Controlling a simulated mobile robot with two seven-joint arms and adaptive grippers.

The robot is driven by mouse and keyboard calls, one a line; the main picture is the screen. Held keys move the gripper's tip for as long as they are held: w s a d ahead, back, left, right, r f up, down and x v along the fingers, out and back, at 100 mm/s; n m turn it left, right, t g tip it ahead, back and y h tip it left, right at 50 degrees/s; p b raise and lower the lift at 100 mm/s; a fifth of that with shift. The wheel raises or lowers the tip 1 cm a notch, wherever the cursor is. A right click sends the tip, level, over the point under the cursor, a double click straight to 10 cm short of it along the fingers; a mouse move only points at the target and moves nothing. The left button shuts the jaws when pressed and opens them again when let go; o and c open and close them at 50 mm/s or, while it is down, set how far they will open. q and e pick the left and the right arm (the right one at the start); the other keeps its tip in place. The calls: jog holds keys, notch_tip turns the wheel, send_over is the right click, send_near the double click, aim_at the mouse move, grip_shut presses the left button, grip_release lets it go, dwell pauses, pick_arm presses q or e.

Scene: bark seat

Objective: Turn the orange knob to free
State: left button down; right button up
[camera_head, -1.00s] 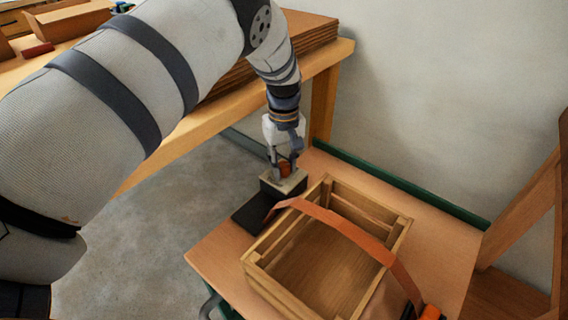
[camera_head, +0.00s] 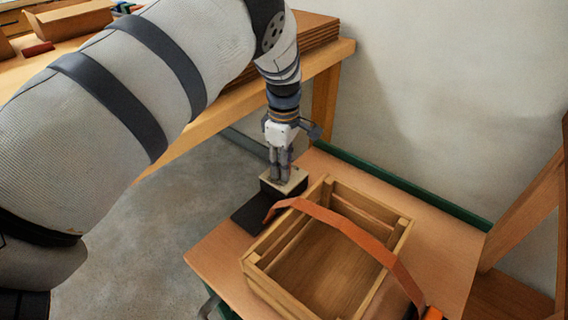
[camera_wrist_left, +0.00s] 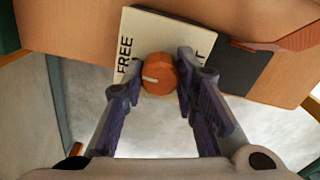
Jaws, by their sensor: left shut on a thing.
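The orange knob (camera_wrist_left: 160,72) is between the two fingers of my left gripper (camera_head: 281,179) and shows in the left wrist view. It sits on a pale plate (camera_wrist_left: 142,30) marked FREE on the left; the label on the right is partly covered and only a final T shows. A white mark on the knob points left, toward the FREE side. In the head view the fingers hide the knob on top of the dark-sided box (camera_head: 284,184).
A slatted wooden crate (camera_head: 255,262) with an orange-brown strap (camera_head: 345,228) stands right next to the box on the small wooden table (camera_head: 440,240). A black pad (camera_head: 254,212) lies in front of the box. A workbench (camera_head: 330,62) with stacked boards stands behind.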

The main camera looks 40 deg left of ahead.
pick_arm(q)
jog(key=shift+n, duration=0.3)
dwell(0.4)
jog(key=c, duration=1.3)
grip_release()
notch_tip(320, 180, up, 12)
